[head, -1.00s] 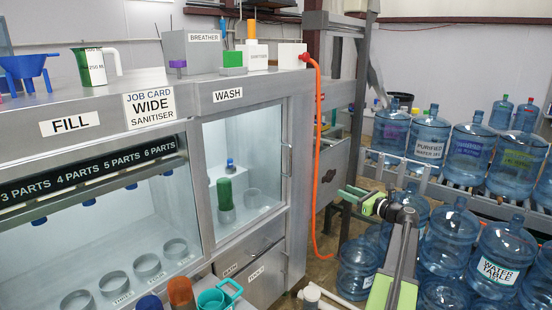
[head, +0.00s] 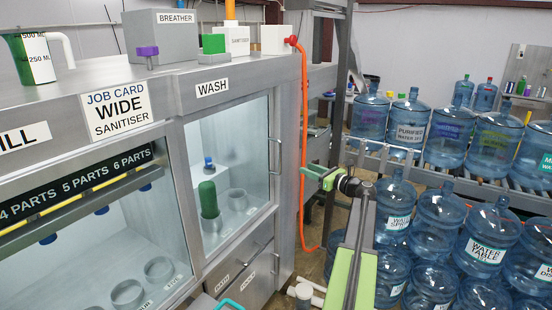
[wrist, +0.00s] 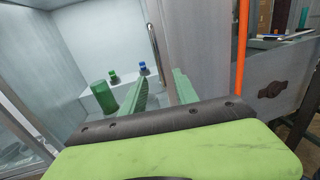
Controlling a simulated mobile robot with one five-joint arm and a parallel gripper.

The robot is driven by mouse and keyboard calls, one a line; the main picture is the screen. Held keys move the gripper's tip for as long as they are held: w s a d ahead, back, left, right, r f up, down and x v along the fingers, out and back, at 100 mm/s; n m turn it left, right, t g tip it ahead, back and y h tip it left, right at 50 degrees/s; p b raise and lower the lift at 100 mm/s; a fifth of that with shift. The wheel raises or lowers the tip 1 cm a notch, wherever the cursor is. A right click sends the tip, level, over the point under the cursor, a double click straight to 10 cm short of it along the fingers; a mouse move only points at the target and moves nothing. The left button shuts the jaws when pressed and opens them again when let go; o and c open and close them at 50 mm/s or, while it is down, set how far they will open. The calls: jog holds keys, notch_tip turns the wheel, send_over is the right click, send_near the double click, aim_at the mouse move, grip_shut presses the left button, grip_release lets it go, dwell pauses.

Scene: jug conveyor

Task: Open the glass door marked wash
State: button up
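The glass door marked wash (head: 235,150) is on the right part of the grey metal cabinet and looks shut, with the WASH label (head: 212,87) above it. Its upright metal handle (head: 276,160) is on the door's right edge, and shows in the wrist view (wrist: 154,50). My gripper (head: 314,176) is in front and to the right of the handle, apart from it in the head view. In the wrist view its two green fingers (wrist: 164,85) are spread with nothing between them. The handle shows just beyond the left fingertip; the exact distance is unclear.
An orange hose (head: 304,150) hangs down the cabinet's right side, close to my gripper. Large blue water jugs (head: 440,220) stand in rows at right. A green bottle (head: 208,200) stands behind the wash glass. Drawers (head: 240,275) are below the door.

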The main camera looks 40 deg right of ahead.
send_over(279, 172)
jog(key=shift+w+d, duration=0.25)
jog(key=shift+d, duration=0.15)
grip_shut()
dwell(1.1)
